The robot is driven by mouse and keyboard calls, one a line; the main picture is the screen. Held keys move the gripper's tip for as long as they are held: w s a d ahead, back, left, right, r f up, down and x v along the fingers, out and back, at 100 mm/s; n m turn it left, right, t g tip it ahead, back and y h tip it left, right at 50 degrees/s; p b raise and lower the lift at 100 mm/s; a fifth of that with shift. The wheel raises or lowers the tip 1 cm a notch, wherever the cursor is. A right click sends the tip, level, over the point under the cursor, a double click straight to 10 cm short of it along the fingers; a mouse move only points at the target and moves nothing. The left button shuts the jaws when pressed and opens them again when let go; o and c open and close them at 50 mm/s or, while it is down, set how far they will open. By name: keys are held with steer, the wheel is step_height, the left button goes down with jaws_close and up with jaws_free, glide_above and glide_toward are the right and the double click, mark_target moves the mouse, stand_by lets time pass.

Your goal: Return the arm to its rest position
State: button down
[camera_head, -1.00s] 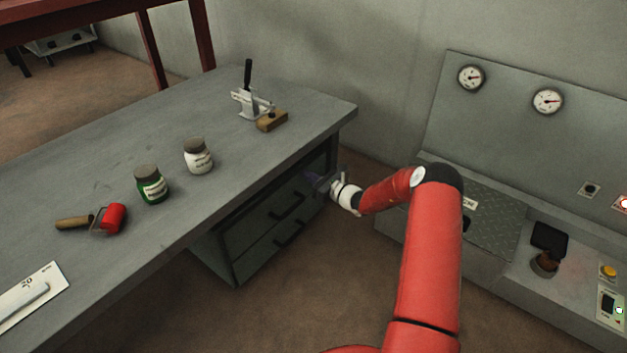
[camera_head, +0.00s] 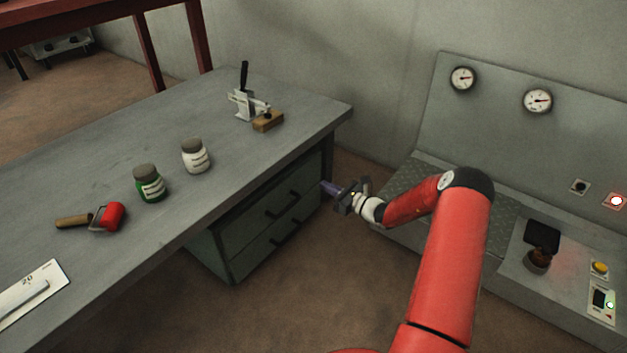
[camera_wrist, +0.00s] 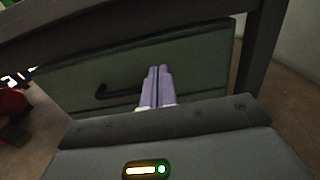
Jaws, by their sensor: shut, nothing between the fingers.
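My gripper (camera_head: 331,189) is at the end of my red arm (camera_head: 445,260), just right of the drawer cabinet under the grey workbench. Its two purple fingers are together and hold nothing; they also show in the wrist view (camera_wrist: 155,88). In the wrist view the fingers point at a green drawer front (camera_wrist: 200,72) with a dark handle (camera_wrist: 118,92). I cannot tell the exact gap between fingertips and drawer. My arm reaches out from the lower right in the head view.
The workbench (camera_head: 110,150) holds a green jar (camera_head: 149,186), a white jar (camera_head: 195,158), a red roller (camera_head: 110,217) and a toggle clamp (camera_head: 243,105). A grey control console (camera_head: 500,260) stands close on the right. Brown floor (camera_head: 300,300) is clear between them.

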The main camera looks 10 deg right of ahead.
steer(key=v, duration=0.4)
steer(key=s+a+r+n+g+h+p, duration=0.1)
steer(key=s+a+r+n+g+p, duration=0.1)
steer(key=s+a+r+n+g, duration=0.55)
steer(key=s+a+r+n+g+p, duration=0.1)
steer(key=s+a+r+n+g, duration=0.3)
steer(key=s+a+r+n, duration=0.7)
steer(key=s+d+r+n+t+h+p, duration=0.1)
steer(key=s+d+r+n+h+p, duration=0.1)
steer(key=s+r+n+h, duration=0.3)
steer(key=s+d+r+n+t+h+p, duration=0.2)
steer(key=s+d+r+n+h, duration=0.3)
steer(key=s+r, duration=0.6)
steer(key=shift+s+r, duration=0.4)
steer(key=shift+s, duration=2.1)
steer(key=shift+d, duration=0.1)
